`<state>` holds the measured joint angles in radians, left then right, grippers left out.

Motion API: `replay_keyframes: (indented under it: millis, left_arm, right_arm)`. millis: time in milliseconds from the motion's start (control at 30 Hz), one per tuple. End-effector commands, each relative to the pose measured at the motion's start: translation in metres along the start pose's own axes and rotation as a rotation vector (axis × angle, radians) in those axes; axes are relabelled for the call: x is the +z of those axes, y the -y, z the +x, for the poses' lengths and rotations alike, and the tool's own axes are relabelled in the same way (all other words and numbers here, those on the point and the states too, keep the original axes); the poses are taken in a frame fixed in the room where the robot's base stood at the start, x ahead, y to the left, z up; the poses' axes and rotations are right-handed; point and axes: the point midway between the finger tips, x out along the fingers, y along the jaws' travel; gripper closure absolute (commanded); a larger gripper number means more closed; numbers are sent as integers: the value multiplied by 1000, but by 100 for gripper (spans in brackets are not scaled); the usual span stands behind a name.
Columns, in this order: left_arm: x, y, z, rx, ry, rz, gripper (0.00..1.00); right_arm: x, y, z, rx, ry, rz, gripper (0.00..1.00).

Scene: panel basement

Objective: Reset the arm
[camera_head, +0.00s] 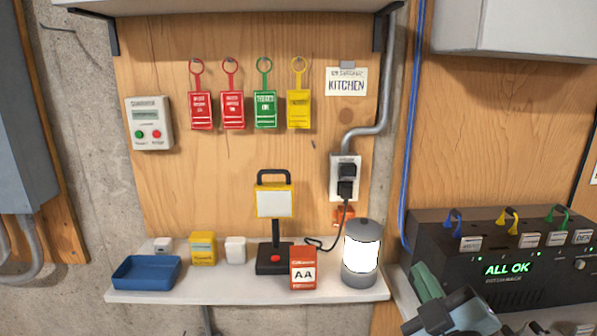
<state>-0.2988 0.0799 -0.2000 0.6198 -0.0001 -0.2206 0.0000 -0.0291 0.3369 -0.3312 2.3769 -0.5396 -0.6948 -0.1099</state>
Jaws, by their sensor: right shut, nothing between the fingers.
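My right gripper (430,290) shows at the lower right, in front of the gap between the white shelf and the black panel device. It is shut and empty, with grey and greenish parts. It appears apart from the lantern on its left. Its arm comes in from the bottom edge and is mostly cut off. My left gripper is not in view.
A white shelf (230,290) holds a blue tray (146,273), a lit lantern (362,256), a red AA box (303,268) and a work lamp (275,203). A black device (430,235) reading "ALL OK" stands at the right. Coloured tags (233,110) hang above.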

Motion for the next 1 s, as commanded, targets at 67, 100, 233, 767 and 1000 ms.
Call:
replay_keyframes:
  millis: [67,100,233,767,1000]
  left_arm:
    - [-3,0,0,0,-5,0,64]
    - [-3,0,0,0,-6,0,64]
    - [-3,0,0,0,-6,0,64]
    - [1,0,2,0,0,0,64]
    - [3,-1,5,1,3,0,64]
  right_arm:
    - [51,31,-26,-106,225,131,100]
    - [73,46,-41,-157,333,190,100]
    - [127,92,-102,-313,649,344,100]
    - [202,196,-267,-662,1292,579,100]
    - [259,260,-275,-682,1320,568,100]
